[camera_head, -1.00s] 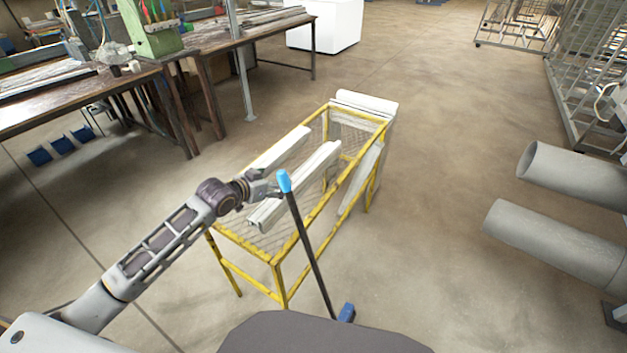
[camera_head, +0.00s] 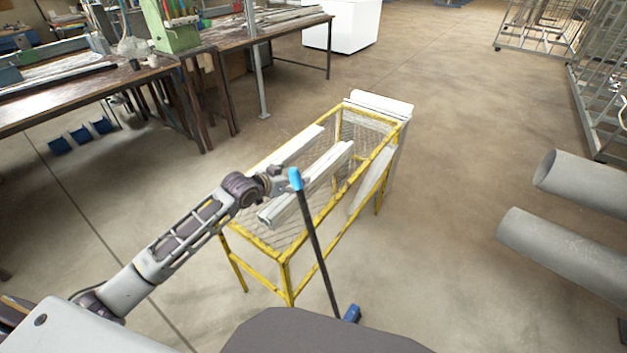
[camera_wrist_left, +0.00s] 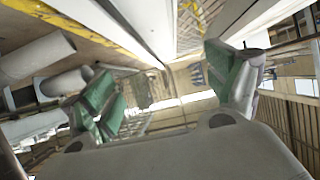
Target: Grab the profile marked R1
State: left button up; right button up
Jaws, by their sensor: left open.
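Several pale profiles lie on a yellow-framed mesh bench (camera_head: 283,264). One long profile (camera_head: 325,172) runs along the middle of its top, and another profile (camera_head: 290,147) lies along the left side. I cannot read any R1 mark. My left gripper (camera_head: 284,184) is over the near part of the bench, close to the middle profile; the exact gap is unclear. In the left wrist view the gripper (camera_wrist_left: 166,95) has its two green-padded fingers spread apart, with nothing visibly held. A pale profile (camera_wrist_left: 133,25) shows beyond the fingers there. My right gripper is not in view.
A dark rod (camera_head: 318,250) with blue ends stands tilted by the bench's near right side, its upper end beside my gripper. Large grey pipes (camera_head: 565,250) are at the right. A worktable (camera_head: 150,75) stands at the left. Floor between bench and pipes is clear.

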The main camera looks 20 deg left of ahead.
aim_at(309, 173)
pick_arm(q)
jog(key=x, duration=0.3)
jog(key=shift+w+d, duration=0.1)
jog(key=shift+w, duration=0.05)
jog(key=shift+x, duration=0.9)
jog(key=shift+f, duration=0.1)
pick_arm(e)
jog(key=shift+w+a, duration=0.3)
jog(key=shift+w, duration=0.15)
pick_arm(q)
jog(key=shift+w, duration=0.15)
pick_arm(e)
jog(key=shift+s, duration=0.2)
pick_arm(q)
jog(key=shift+b+x, duration=0.35)
jog(key=shift+x, duration=2.05)
jog(key=shift+w+d, duration=0.1)
jog(key=shift+d, duration=0.05)
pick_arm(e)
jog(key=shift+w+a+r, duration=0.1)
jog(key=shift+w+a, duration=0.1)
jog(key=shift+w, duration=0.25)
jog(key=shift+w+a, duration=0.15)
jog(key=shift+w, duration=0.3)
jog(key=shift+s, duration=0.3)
